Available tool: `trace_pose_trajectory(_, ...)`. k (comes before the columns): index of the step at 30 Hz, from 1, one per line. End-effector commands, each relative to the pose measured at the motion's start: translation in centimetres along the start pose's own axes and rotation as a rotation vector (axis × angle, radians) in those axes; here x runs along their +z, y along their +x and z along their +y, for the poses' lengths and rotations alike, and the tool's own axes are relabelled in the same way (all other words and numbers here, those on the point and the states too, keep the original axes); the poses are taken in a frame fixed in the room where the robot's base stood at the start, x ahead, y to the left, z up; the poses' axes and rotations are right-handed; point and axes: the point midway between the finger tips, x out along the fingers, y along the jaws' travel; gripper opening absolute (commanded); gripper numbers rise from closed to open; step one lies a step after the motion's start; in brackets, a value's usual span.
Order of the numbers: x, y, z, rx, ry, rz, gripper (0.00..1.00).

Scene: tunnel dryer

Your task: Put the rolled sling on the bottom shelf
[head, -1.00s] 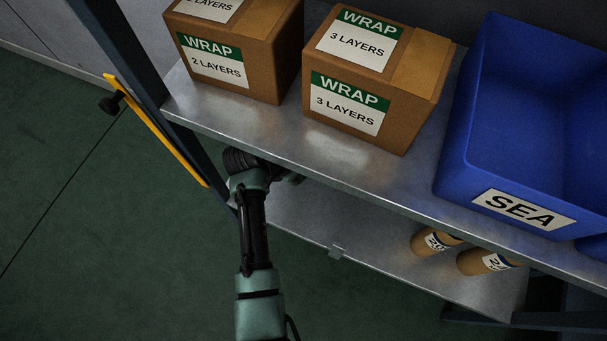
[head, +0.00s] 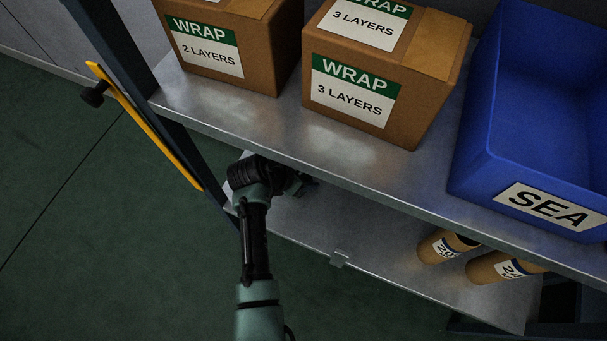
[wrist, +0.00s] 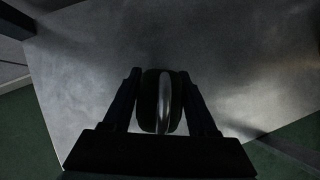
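The rolled sling (wrist: 163,103) shows in the wrist view as a dark roll with a pale grey band down its middle. The fingers of my gripper (wrist: 160,88) lie against its two sides, and it is held between them. The bare metal of the bottom shelf (wrist: 95,65) spreads out beyond it; the gap between roll and shelf cannot be judged. In the head view my gripper (head: 305,184) reaches in over the left part of the bottom shelf (head: 375,235), partly hidden under the upper shelf's edge. The sling cannot be made out there.
The upper shelf (head: 235,118) overhangs my gripper and carries two WRAP boxes (head: 365,85) and a blue SEA bin (head: 480,150). A dark post with a yellow bar (head: 150,130) stands at left. The shelf's left-middle is clear.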

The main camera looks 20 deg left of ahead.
Motion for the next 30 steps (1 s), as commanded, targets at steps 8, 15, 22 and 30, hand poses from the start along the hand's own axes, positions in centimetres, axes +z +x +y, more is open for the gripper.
trace_pose_trajectory(8, 0.0, 0.0, 0.0, 0.0, 0.0, 0.0, 0.8)
trace_pose_trajectory(15, 0.3, -1.1, 0.1, 0.002, 0.0, -0.002, 0.8)
trace_pose_trajectory(22, 0.5, -5.9, 0.1, 0.003, 0.0, -0.001, 0.8)
trace_pose_trajectory(30, 0.3, -10.8, 0.1, 0.002, 0.0, -0.001, 0.8)
